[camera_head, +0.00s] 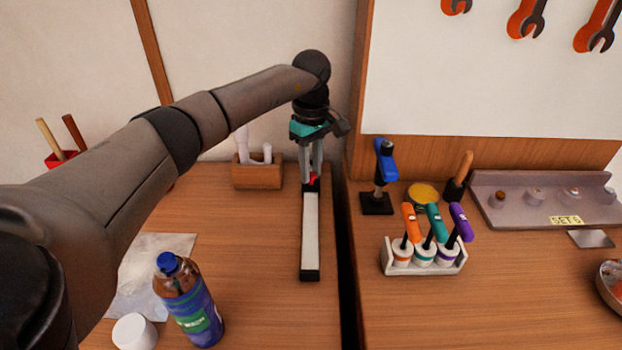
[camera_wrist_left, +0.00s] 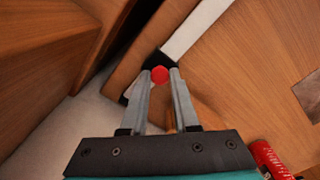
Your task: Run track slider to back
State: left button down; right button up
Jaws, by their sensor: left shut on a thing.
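The track (camera_head: 310,238) is a long pale strip with black end blocks. It lies on the left wooden table and runs from front to back beside the gap. The red slider (camera_head: 313,179) is at its far end, close to the far black end block. It also shows in the left wrist view as a red knob (camera_wrist_left: 159,75). My left gripper (camera_head: 312,176) points down at the far end of the track, and its fingers (camera_wrist_left: 160,80) are shut on the red slider. My right gripper is in neither view.
A blue-capped bottle (camera_head: 190,305) and a white lid (camera_head: 134,332) stand at the front left. A wooden holder (camera_head: 257,176) is left of the gripper. A rack (camera_head: 425,262) with several coloured-handled tools and a blue-topped stand (camera_head: 383,175) are on the right table.

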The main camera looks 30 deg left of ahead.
pick_arm(q)
jog(key=shift+w+a, duration=0.2)
jog(key=shift+w, duration=0.15)
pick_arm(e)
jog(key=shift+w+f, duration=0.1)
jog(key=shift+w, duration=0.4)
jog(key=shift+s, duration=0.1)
pick_arm(q)
jog(key=c, duration=0.7)
grip_release()
jog(key=shift+o, duration=0.2)
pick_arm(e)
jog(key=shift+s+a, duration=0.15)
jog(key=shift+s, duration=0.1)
